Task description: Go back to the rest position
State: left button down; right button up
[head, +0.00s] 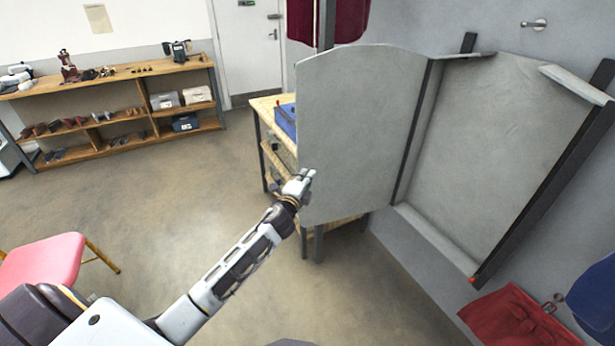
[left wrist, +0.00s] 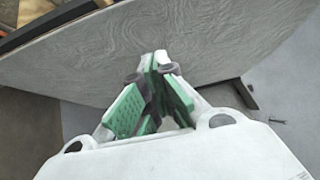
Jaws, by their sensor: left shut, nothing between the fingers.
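My left arm reaches forward from the lower left in the head view. My left gripper (head: 304,178) is shut and empty, in front of the lower left edge of a grey panel (head: 358,130). In the left wrist view the gripper's green-padded fingers (left wrist: 155,62) come together at the tips, with the grey panel (left wrist: 215,40) close behind them. I cannot tell whether the fingertips touch the panel. My right gripper is not in view.
A wooden workbench (head: 268,103) with a blue box (head: 286,120) stands partly behind the panel. A pink chair (head: 42,262) is at the lower left. Wooden shelves (head: 100,77) line the back wall. Red cloth (head: 515,318) hangs at the lower right. The middle floor is clear.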

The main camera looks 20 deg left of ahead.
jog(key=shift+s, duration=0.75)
